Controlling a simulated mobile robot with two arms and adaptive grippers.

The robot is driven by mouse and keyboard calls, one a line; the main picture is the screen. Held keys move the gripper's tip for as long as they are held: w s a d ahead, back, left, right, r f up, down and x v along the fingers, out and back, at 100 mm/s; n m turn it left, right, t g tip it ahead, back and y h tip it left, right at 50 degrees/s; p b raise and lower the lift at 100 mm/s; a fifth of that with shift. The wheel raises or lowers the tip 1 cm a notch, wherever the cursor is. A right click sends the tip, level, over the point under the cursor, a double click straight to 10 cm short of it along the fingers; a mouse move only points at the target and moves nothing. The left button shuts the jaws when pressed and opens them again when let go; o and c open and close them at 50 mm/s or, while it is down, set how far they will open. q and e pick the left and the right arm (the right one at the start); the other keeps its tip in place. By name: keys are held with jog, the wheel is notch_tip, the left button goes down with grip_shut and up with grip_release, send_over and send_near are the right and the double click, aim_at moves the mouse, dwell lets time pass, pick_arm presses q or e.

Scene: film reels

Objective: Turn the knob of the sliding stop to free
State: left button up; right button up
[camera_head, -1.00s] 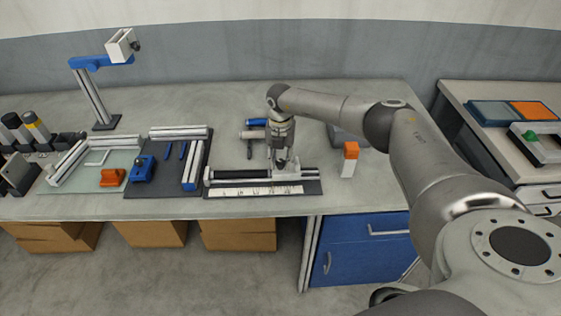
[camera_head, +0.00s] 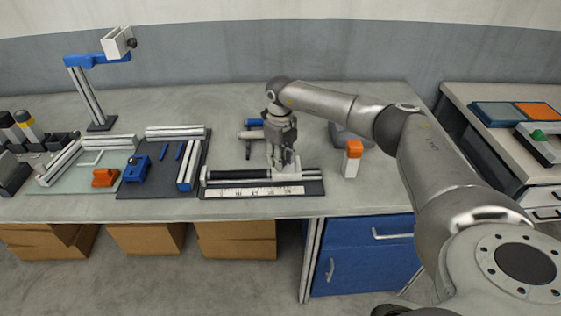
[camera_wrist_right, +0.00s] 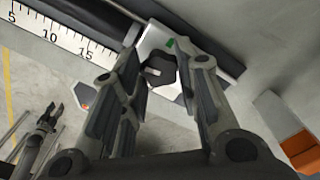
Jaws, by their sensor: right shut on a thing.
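The sliding stop is a pale block (camera_head: 288,174) at the right part of a dark rail (camera_head: 238,174), behind a white scale (camera_head: 240,191) on the bench. In the right wrist view the block (camera_wrist_right: 153,40) carries a green mark (camera_wrist_right: 170,43) and a dark knob (camera_wrist_right: 158,70). My right gripper (camera_head: 284,162) points down over the stop. In the wrist view its fingers (camera_wrist_right: 162,74) stand on both sides of the knob and are shut on it. They hide part of the knob and block. My left gripper does not show in the head view.
An orange-topped white block (camera_head: 352,159) stands just right of the rail. Blue and pale handled tools (camera_head: 252,134) lie behind it. A dark mat (camera_head: 158,188) with a blue part (camera_head: 138,169) is to the left. A dark jawed shape (camera_wrist_right: 45,120) in the wrist view is unclear.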

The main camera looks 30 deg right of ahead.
jog(key=n+b, duration=0.2)
jog(key=n, duration=0.2)
jog(key=shift+f+n, duration=0.1)
jog(key=shift+n, duration=0.2)
jog(key=n+b, duration=0.1)
jog(key=n, duration=0.2)
jog(key=shift+n+b, duration=0.35)
jog(key=shift+n, duration=0.05)
jog(key=n+b, duration=0.1)
jog(key=n, duration=0.2)
jog(key=shift+n, duration=0.3)
jog(key=shift+n+b, duration=0.55)
jog(key=shift+n, duration=1.35)
jog(key=o, duration=0.8)
jog(key=shift+c, duration=0.2)
